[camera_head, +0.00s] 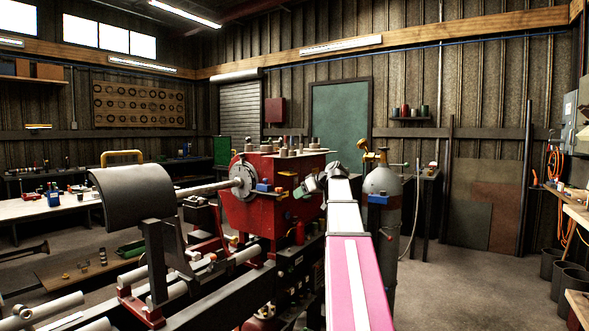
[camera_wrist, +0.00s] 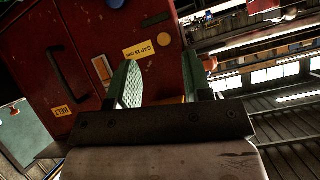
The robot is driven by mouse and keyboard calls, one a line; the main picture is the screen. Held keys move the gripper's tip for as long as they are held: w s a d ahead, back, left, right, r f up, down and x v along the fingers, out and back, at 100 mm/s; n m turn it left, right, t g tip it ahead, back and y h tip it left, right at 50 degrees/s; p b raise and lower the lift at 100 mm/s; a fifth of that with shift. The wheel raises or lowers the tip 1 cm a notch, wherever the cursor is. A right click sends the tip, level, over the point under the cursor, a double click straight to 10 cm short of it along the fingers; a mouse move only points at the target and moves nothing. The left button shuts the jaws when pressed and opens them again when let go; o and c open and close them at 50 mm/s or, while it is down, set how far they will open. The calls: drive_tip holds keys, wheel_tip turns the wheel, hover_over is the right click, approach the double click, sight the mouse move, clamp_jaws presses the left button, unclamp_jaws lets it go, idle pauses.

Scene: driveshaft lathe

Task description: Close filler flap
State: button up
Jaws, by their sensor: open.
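My gripper (camera_head: 311,187) is at the right side of the red lathe headstock (camera_head: 285,170) in the head view, at the end of my outstretched arm. In the wrist view my gripper (camera_wrist: 165,80) is open, with a green ribbed pad on its left finger and nothing seen between the fingers. The red housing (camera_wrist: 90,30) fills the upper left behind the fingers. It carries a yellow label reading "GAP 10 mm" (camera_wrist: 146,49), a "BELT" label (camera_wrist: 62,111) and a black handle (camera_wrist: 66,70). I cannot clearly make out the filler flap in either view.
A curved black guard (camera_head: 133,198) stands over the lathe bed at the left. A grey gas cylinder (camera_head: 382,190) stands right of my arm. Several small items sit on top of the headstock. The floor at the right (camera_head: 470,280) is open.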

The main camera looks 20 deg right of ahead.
drive_tip(key=n+t+y, duration=0.1)
drive_tip(key=n+t, duration=0.1)
approach(288, 171)
drive_tip(key=s+d+r, duration=0.2)
drive_tip(key=s+r, duration=0.1)
drive_tip(key=s, duration=0.3)
drive_tip(key=x, duration=1.1)
drive_tip(key=shift+s+a, duration=0.2)
drive_tip(key=shift+s, duration=0.1)
drive_tip(key=shift+f, duration=0.1)
clamp_jaws()
